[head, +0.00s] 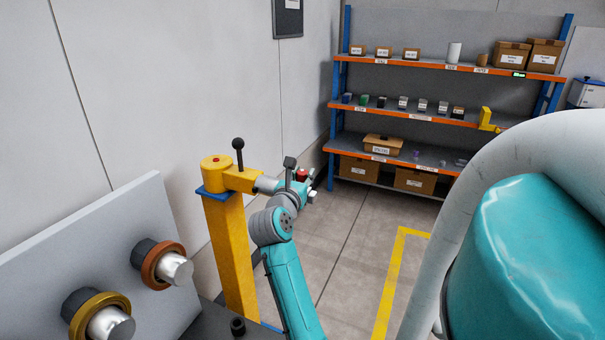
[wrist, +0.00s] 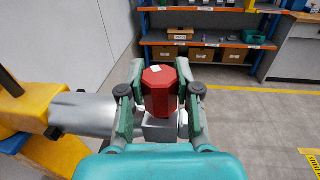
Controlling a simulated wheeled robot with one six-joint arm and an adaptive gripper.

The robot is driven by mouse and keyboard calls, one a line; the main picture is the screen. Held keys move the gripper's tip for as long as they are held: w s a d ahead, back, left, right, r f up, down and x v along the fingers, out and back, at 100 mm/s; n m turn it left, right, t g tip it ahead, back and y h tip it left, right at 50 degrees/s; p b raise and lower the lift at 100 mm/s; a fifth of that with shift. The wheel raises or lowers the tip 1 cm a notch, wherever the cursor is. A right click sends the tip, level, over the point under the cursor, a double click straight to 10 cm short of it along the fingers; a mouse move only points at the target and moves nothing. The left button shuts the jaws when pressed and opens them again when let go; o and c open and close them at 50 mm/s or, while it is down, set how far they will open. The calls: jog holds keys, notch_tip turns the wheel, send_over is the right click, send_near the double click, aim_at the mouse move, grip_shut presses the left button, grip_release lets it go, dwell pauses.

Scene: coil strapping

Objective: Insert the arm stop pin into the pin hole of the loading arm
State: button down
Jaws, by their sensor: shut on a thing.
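The arm stop pin shows as a red eight-sided head (wrist: 160,92) with a small white mark on top, in the wrist view; it is a small red spot (head: 302,174) in the head view. My gripper (wrist: 160,76) is shut on this head, one finger on each side. A grey metal block (wrist: 162,131) shows just below the head; I cannot tell whether the pin is in it. The yellow loading arm (head: 238,180) on its post has a grey metal cylinder (wrist: 92,113) reaching toward my gripper (head: 301,183). The pin's shank and the pin hole are hidden.
A black-knobbed lever (head: 238,146) stands up from the loading arm. A grey panel (head: 150,215) with two ringed metal spindles is at the left. A shelf rack (head: 440,66) with boxes stands at the back. The floor (head: 352,240) right of the post is clear.

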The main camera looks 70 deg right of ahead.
jog(key=shift+f, duration=0.55)
jog(key=c, duration=0.7)
grip_release()
jog(key=a, duration=1.2)
jog(key=shift+s, duration=0.15)
jog(key=shift+f, duration=0.1)
